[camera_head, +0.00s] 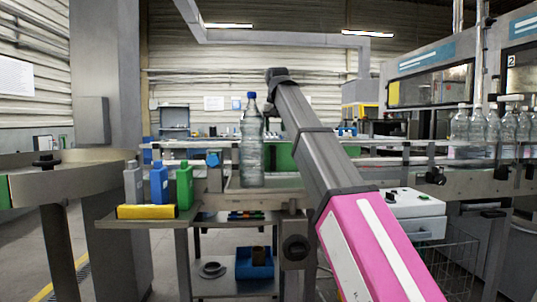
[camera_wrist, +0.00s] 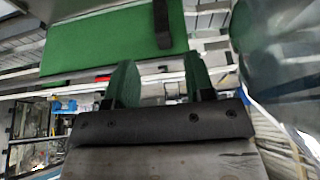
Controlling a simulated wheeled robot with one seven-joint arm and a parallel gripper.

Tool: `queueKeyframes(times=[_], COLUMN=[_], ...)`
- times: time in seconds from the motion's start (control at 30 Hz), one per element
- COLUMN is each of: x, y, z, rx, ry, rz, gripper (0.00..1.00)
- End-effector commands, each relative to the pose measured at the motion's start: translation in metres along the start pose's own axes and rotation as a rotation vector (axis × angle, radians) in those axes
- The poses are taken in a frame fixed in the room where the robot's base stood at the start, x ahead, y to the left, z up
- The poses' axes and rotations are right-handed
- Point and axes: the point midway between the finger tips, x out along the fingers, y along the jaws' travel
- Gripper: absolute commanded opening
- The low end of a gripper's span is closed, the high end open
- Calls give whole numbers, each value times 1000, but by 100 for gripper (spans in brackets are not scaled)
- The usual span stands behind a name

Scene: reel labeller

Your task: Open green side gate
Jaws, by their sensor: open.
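The green side gate (camera_wrist: 100,42) is a flat green panel across the top of the wrist view. A dark upright bar (camera_wrist: 163,24), apparently its handle, stands on its right part. My gripper (camera_wrist: 159,75) is open and empty, its two green fingers apart. The bar lies beyond the fingertips, roughly in line with the gap between them; I see no contact. In the head view a green panel (camera_head: 284,157), likely the same gate, shows behind my arm, which covers part of it. My gripper is hidden there behind the arm.
A clear bottle with a blue cap (camera_head: 252,140) stands left of my arm and also looms close at right in the wrist view (camera_wrist: 280,55). Small grey, blue and green bottles (camera_head: 159,183) stand on a left shelf. Several clear bottles (camera_head: 478,126) line the right conveyor.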

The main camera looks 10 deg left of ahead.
Motion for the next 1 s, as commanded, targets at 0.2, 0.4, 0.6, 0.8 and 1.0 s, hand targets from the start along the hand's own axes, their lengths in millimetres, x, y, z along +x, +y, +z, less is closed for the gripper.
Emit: queueKeyframes(times=[0.2, 0.4, 0.6, 0.8, 1.0], x=[6, 35, 72, 102, 118], y=[0, 0, 0, 0, 0], z=[0, 1, 1, 0, 0], rx=[0, 0, 0, 0, 0], ry=[0, -2, -1, -1, 0], rz=[0, 1, 0, 0, 0], gripper=[49, 49, 49, 49, 49])
